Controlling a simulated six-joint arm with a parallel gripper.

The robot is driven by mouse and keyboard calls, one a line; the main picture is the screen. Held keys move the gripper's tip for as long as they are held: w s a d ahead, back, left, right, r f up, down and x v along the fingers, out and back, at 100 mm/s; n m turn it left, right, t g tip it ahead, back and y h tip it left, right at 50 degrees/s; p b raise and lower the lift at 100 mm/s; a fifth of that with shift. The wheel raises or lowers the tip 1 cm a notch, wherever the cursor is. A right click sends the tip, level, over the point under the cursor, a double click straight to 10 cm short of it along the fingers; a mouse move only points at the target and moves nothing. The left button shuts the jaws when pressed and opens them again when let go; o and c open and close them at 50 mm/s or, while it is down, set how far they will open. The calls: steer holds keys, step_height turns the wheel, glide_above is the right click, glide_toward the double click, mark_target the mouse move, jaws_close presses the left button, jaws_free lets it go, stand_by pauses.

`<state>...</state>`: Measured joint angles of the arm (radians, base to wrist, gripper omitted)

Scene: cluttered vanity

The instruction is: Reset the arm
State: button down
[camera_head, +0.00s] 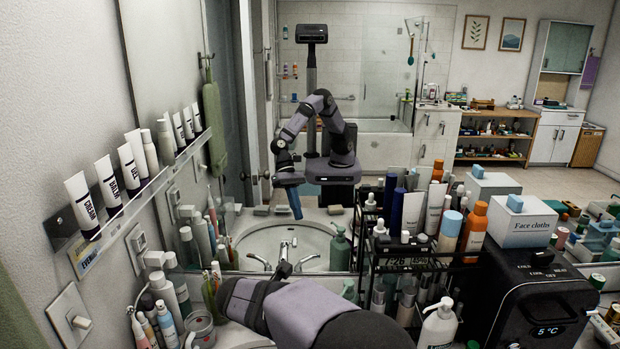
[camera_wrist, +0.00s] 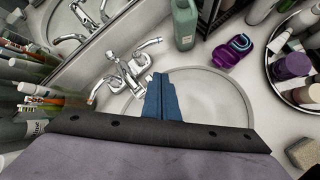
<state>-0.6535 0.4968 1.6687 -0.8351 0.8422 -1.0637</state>
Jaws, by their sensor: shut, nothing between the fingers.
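My gripper (camera_wrist: 160,80) shows in the wrist view as two blue fingers pressed together with nothing between them. It is above the sink basin (camera_wrist: 215,92), just right of the chrome faucet (camera_wrist: 125,75) in the picture. In the head view my arm (camera_head: 300,310) enters from the bottom over the counter; my gripper itself is hidden there behind the arm. The mirror behind the sink shows my arm's reflection, with the blue fingers pointing down.
A black rack (camera_head: 405,262) crowded with bottles and a black mini fridge (camera_head: 535,300) stand right of the sink. Tubes, bottles and a glass mug (camera_head: 200,328) crowd the left. In the wrist view a green bottle (camera_wrist: 185,25) and purple container (camera_wrist: 228,52) stand near the basin.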

steer(key=s+d+f+m+g+y, duration=0.1)
steer(key=s+d+f+m+g, duration=0.15)
steer(key=s+f+m, duration=0.55)
steer(key=s+d+f+m+g, duration=0.2)
steer(key=s+f+m+g, duration=0.15)
steer(key=s+m, duration=0.45)
steer(key=s+d+m, duration=0.1)
steer(key=s+d, duration=0.1)
steer(key=s, duration=0.2)
steer(key=s+d+r+m+g+y, duration=0.1)
steer(key=s+d+m, duration=0.1)
steer(key=s+d, duration=0.1)
steer(key=s+d+m+g, duration=0.1)
steer(key=s+d+m, duration=0.1)
steer(key=s, duration=0.3)
steer(key=shift+s+d+r+y, duration=0.2)
steer(key=shift+d+y, duration=0.1)
steer(key=shift+d, duration=0.1)
steer(key=shift+s+d+r+m, duration=0.3)
steer(key=shift+d+m, duration=0.2)
steer(key=shift+d, duration=0.15)
steer(key=shift+s+d+r+m, duration=0.2)
steer(key=shift+s+d+m, duration=0.05)
steer(key=shift+d+m, duration=0.3)
steer(key=w+d+r+m+t, duration=0.1)
steer(key=w+d+r+m, duration=0.1)
steer(key=d, duration=0.3)
steer(key=shift+w+d+r+m+y, duration=0.2)
steer(key=shift+w+r+m+y, duration=0.05)
steer(key=shift+r+m+y, duration=0.15)
